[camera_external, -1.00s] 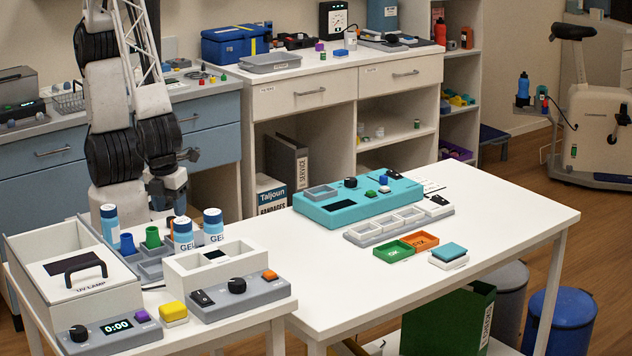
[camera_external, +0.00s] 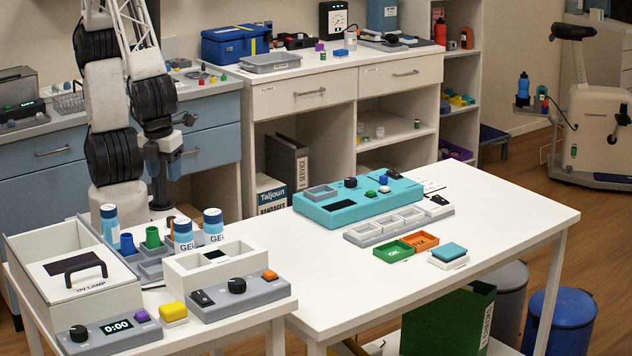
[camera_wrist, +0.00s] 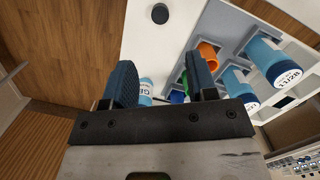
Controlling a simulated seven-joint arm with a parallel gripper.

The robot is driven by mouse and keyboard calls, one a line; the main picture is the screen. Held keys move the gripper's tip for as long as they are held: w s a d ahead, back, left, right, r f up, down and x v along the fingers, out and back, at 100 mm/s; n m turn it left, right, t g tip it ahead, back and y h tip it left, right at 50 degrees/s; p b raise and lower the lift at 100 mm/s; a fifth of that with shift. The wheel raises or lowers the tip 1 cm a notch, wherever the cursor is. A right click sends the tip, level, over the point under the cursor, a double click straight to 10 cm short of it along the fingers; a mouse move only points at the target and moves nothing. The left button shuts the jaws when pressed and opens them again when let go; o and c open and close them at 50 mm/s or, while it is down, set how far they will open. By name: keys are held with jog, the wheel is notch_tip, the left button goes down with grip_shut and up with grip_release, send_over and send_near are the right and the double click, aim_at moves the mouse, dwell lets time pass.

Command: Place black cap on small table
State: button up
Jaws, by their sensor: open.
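A round black piece, likely the black cap (camera_wrist: 160,13), lies on the white top of the small table (camera_wrist: 160,40) in the wrist view, close to its edge. I cannot pick it out in the external view. My gripper (camera_wrist: 162,80) is open, with its two dark fingers apart and nothing held between them. The black piece is beyond the fingertips and not touching them. In the external view my gripper is at the back of the small table (camera_external: 240,338), its fingertips partly hidden behind the bottles.
A white open box (camera_external: 215,272), a UV lamp box (camera_external: 80,285) and control panels crowd the small table. The larger white table (camera_external: 510,235) is at right.

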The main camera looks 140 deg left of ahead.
dwell(0.4)
jog(key=s+a+r+n+t+h, duration=0.1)
jog(key=s+a+r+n+t, duration=0.2)
jog(key=s+r+n, duration=0.7)
jog(key=s+a+n, duration=0.1)
jog(key=s+n, duration=0.1)
jog(key=s, duration=0.2)
jog(key=shift+s+r, duration=0.35)
jog(key=shift+r, duration=0.05)
dwell(0.7)
